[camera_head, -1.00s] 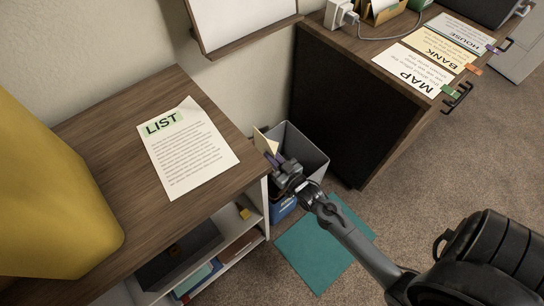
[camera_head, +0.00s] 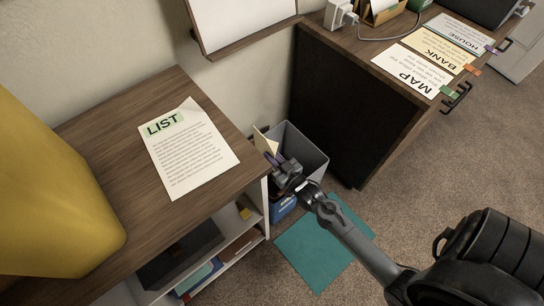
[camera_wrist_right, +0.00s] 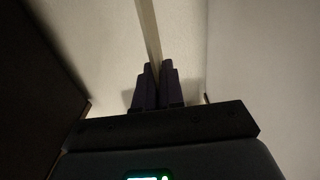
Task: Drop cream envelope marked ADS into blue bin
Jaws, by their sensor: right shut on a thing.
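The cream envelope (camera_head: 264,142) is a small pale piece beside the bin's far left part in the head view. Any ADS marking is not readable. My right gripper (camera_head: 278,164) has purple fingertips and is shut on it; the wrist view shows the envelope (camera_wrist_right: 148,32) edge-on between the fingers (camera_wrist_right: 155,75). Gripper and envelope are over the left part of the bin (camera_head: 306,151), which has grey inner walls and a blue front (camera_head: 283,208). The arm hides part of the bin. My left gripper is not in view.
A wooden shelf unit (camera_head: 100,130) with a LIST sheet (camera_head: 188,150) stands close on the left. A dark-sided desk (camera_head: 340,110) with MAP (camera_head: 415,70) and other papers stands right of the bin. A teal mat (camera_head: 318,250) lies on the carpet in front.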

